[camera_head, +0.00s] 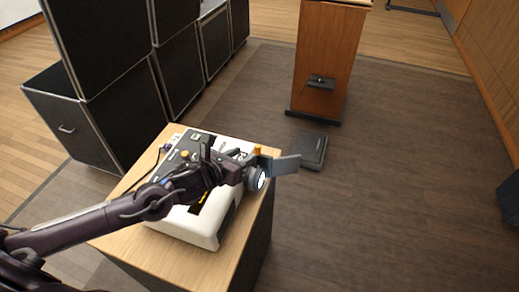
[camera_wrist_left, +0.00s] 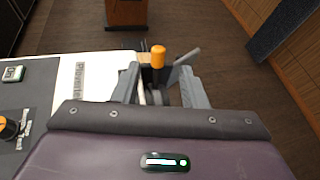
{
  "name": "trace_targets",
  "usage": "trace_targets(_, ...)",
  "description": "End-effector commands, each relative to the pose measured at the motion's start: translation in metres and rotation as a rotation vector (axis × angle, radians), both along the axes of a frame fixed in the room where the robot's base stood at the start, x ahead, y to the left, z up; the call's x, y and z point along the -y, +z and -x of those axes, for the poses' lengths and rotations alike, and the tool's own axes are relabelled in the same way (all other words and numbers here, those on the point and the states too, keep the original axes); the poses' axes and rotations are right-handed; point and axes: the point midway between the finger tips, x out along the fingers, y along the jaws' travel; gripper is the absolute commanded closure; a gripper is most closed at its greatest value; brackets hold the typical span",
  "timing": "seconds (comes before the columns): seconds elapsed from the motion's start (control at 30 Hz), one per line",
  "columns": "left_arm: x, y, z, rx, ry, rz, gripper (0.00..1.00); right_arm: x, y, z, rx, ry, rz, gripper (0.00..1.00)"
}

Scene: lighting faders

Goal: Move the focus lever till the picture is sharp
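A white projector (camera_head: 215,226) with a dark top panel stands on a wood-topped cabinet. Its round lens (camera_head: 257,179) glows at the right end. An orange-tipped lever (camera_head: 257,149) stands by the lens, and it also shows in the left wrist view (camera_wrist_left: 158,57). My left gripper (camera_head: 224,160) is above the projector near the lens end. In the left wrist view its two fingers are apart, with the lever showing in the gap between them. I cannot tell whether either finger touches it. The projected picture and my right gripper are not in view.
A grey flap (camera_head: 284,164) sticks out beside the lens. Black cases (camera_head: 112,105) are stacked at the left.

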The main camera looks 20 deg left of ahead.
Motion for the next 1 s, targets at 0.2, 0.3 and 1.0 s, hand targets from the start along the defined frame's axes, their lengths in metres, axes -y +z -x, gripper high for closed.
trace_targets(0.2,0.003,-0.010,-0.010,0.001,0.002,0.002,0.61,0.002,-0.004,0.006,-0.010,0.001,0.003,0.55)
trace_targets(0.3,0.007,-0.013,-0.022,0.002,0.001,0.003,0.61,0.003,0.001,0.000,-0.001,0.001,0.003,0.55)
trace_targets(1.0,0.023,-0.037,-0.069,0.000,-0.001,0.000,0.61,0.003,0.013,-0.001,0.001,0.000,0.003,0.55)
